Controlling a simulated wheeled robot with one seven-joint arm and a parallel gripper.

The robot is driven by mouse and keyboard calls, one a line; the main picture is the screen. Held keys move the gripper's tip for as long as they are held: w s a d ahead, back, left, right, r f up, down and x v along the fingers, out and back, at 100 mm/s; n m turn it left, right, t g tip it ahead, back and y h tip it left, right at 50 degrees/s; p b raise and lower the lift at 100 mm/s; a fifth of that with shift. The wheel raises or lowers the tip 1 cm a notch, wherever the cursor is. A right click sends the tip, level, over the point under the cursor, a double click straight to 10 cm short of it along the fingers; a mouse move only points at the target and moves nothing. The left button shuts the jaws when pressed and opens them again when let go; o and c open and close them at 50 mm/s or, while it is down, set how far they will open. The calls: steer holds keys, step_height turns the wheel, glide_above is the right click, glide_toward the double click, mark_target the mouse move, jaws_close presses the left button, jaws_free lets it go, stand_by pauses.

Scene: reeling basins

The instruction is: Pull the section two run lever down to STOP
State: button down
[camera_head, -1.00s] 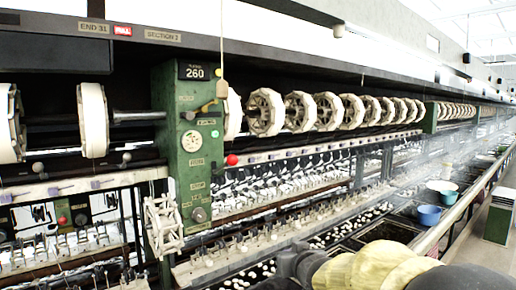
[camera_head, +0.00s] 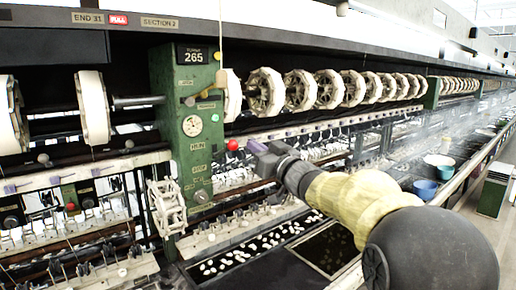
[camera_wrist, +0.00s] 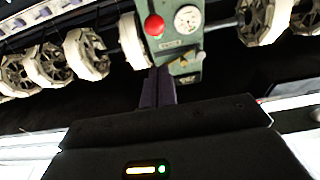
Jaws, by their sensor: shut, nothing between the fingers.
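The green section post (camera_head: 185,125) carries a counter reading 265, a round dial and small RUN and STOP plates, RUN above STOP. The run lever's red ball knob (camera_head: 233,145) sticks out at the post's right side, about level with the RUN plate. My gripper (camera_head: 252,147) is just right of the knob in the head view, its purple fingers together and empty. In the wrist view the fingers (camera_wrist: 158,85) point toward the post, and the red knob (camera_wrist: 154,25) shows beyond their tips with a gap in the picture. The lever's shaft is hard to make out.
White reels (camera_head: 265,92) line the machine on both sides of the post. Basins with white cocoons (camera_head: 240,252) lie below my arm. A cord hangs before the post.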

mark_target(236, 149)
steer(key=p+x, duration=0.5)
steer(key=x, duration=0.5)
steer(key=shift+p+x, duration=0.35)
steer(key=shift+x, duration=0.4)
steer(key=shift+f, duration=0.25)
steer(key=shift+f+b, duration=0.4)
steer(key=shift+b, duration=0.05)
steer(key=shift+s+d+f+b, duration=0.1)
steer(key=shift+f+b, duration=0.35)
steer(key=shift+f, duration=0.05)
steer(key=shift+s+d+f+b, duration=0.15)
steer(key=shift+s+f+b, duration=0.1)
steer(key=shift+f+b, duration=0.4)
steer(key=shift+s+d+f+b, duration=0.15)
steer(key=shift+s+f+b, duration=0.05)
steer(key=shift+f+b, duration=0.45)
